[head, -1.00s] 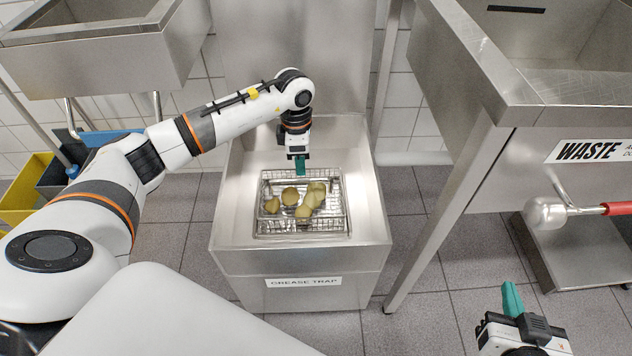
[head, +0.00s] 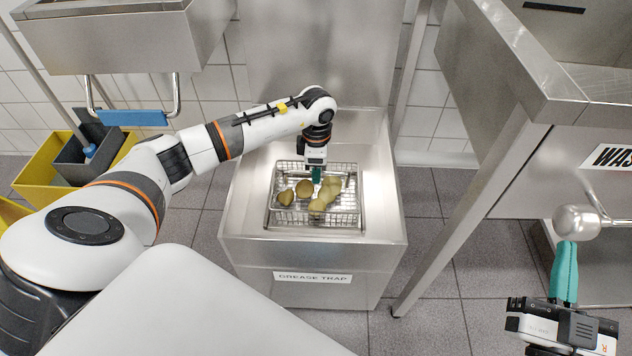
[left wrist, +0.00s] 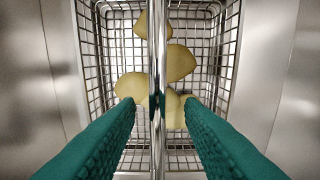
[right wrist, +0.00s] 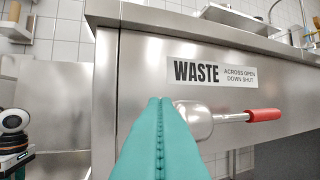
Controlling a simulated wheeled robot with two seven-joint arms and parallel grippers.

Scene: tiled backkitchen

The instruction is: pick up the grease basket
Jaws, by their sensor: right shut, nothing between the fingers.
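The grease basket (head: 345,217) is a wire basket inside the open steel grease trap (head: 385,225), with several yellow-brown lumps (head: 304,188) in it. My left gripper (head: 317,180) points down over the basket's middle. In the left wrist view, the basket (left wrist: 215,45) lies below, and its metal handle bar (left wrist: 157,60) runs between the spread green fingers (left wrist: 160,103). The fingers stand on either side of the bar, with gaps. My right gripper (head: 566,248) is shut and empty at the right, also seen in the right wrist view (right wrist: 160,108).
The steel waste unit (head: 490,130) stands to the right, with a red-handled lever (right wrist: 263,115). Its leg (head: 440,245) rises close to the trap. A sink (head: 110,40) hangs at the back left above yellow (head: 40,180) and grey bins (head: 75,160). Tiled floor lies between.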

